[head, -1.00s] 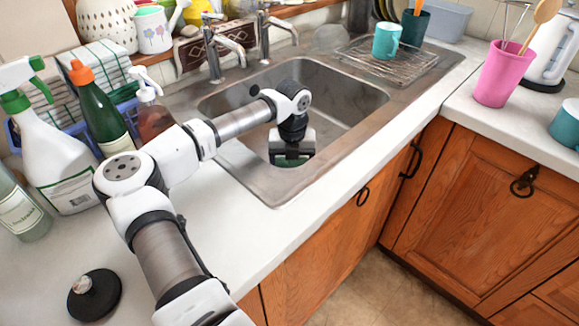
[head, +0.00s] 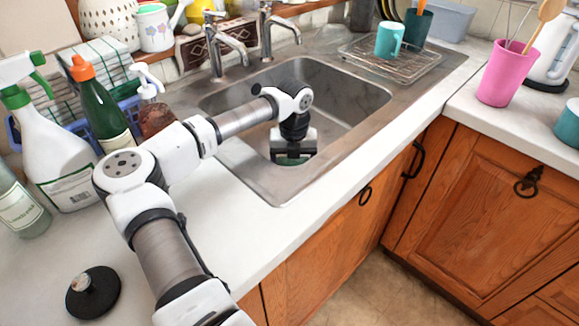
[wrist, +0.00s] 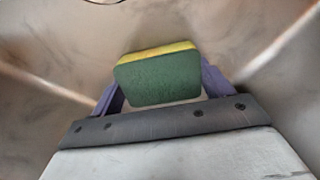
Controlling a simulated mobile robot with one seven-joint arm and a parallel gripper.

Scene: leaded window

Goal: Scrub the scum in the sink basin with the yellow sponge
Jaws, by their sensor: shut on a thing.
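The sponge (wrist: 157,78) is held between the two fingers of my gripper (wrist: 160,85) in the wrist view. Its broad green face is toward the camera, with a yellow layer along the top edge. In the head view my gripper (head: 292,158) points down into the near left part of the metal sink basin (head: 345,98). A green edge of the sponge (head: 291,161) shows just under it. Greyish smudges mark the basin surface in the wrist view; I cannot tell which are scum. Whether the sponge touches the basin is unclear.
Two taps (head: 230,42) stand behind the basin. A wire rack (head: 390,62) with a teal mug (head: 389,40) is at the right. A green bottle (head: 102,105), a white spray bottle (head: 48,150) and a soap dispenser (head: 153,105) crowd the left.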

